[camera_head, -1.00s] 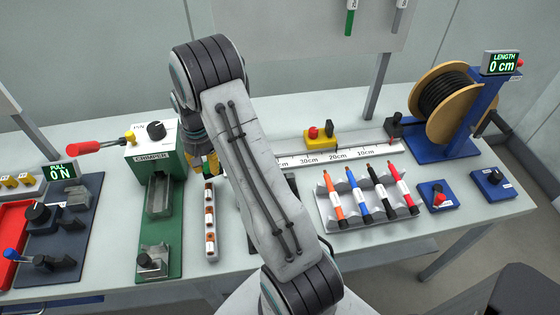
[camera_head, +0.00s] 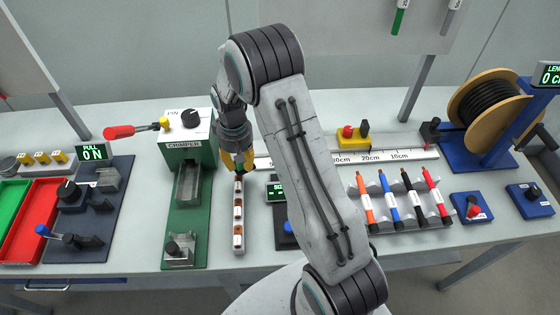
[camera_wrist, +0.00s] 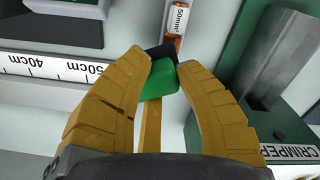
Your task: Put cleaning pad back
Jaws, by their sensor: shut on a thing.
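The cleaning pad is most likely the green block with a black part (camera_wrist: 160,82) in the wrist view. It sits between the two yellow fingertips of my gripper (camera_wrist: 164,70), which is shut on it. In the head view my gripper (camera_head: 238,164) points down at the far end of a narrow strip of labelled terminals (camera_head: 238,215), beside the green crimper (camera_head: 187,150). The pad is too small and dark to make out clearly there. In the wrist view the end of the strip (camera_wrist: 177,22) lies just beyond the pad. I cannot tell whether the pad touches the table.
A ruler (camera_head: 400,153) with a yellow block (camera_head: 352,138) lies to the right. A pen rack (camera_head: 400,215) with several pens and a cable spool (camera_head: 490,110) stand further right. Red bin (camera_head: 38,225) at left.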

